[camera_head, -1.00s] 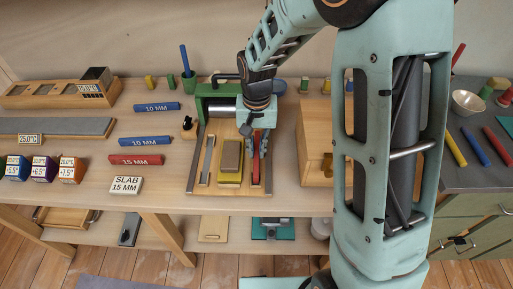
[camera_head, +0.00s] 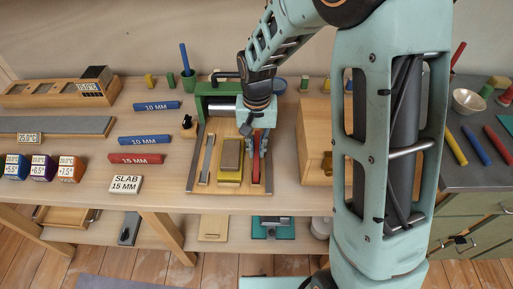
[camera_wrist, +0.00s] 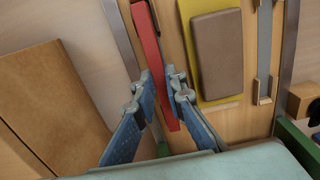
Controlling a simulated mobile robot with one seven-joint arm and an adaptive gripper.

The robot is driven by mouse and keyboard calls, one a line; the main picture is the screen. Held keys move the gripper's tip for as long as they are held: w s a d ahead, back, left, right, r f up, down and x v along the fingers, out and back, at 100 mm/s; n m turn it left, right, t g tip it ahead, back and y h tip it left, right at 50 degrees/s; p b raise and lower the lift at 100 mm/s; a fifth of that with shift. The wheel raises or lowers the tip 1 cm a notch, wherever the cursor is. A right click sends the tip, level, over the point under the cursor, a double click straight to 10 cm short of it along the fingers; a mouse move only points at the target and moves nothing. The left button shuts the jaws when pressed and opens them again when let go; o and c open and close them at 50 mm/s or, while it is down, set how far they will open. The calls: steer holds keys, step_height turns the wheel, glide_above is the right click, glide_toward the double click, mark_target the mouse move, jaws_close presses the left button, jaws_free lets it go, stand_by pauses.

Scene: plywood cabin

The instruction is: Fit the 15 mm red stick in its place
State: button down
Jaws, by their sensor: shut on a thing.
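A red stick (camera_wrist: 147,45) lies lengthwise between my gripper's fingers (camera_wrist: 161,85) in the wrist view, and the gripper is shut on it. In the head view this stick (camera_head: 256,160) is at the right side of a wooden board (camera_head: 210,187); no label shows on it. I cannot tell whether it rests on the board or is just above it. A second red stick (camera_head: 136,159), marked 15 MM, lies on the bench to the left. A brown slab (camera_head: 231,153) on a yellow plate (camera_head: 230,175) is beside the held stick. A grey strip (camera_head: 207,158) is held at the board's left side.
A green-framed roller (camera_head: 217,103) stands at the board's back. Two blue 10 MM sticks (camera_head: 157,106) (camera_head: 145,140) and a SLAB 15 MM sign (camera_head: 126,184) lie left. A wooden box (camera_head: 314,140) stands close on the right.

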steer(key=shift+f, duration=0.3)
stand_by(0.5)
steer(key=c, duration=2.3)
jaws_free()
steer(key=shift+c, duration=0.2)
steer(key=o, duration=0.6)
steer(key=shift+o, duration=0.3)
steer(key=o, duration=0.5)
steer(key=shift+c, duration=0.2)
steer(key=shift+r, duration=0.15)
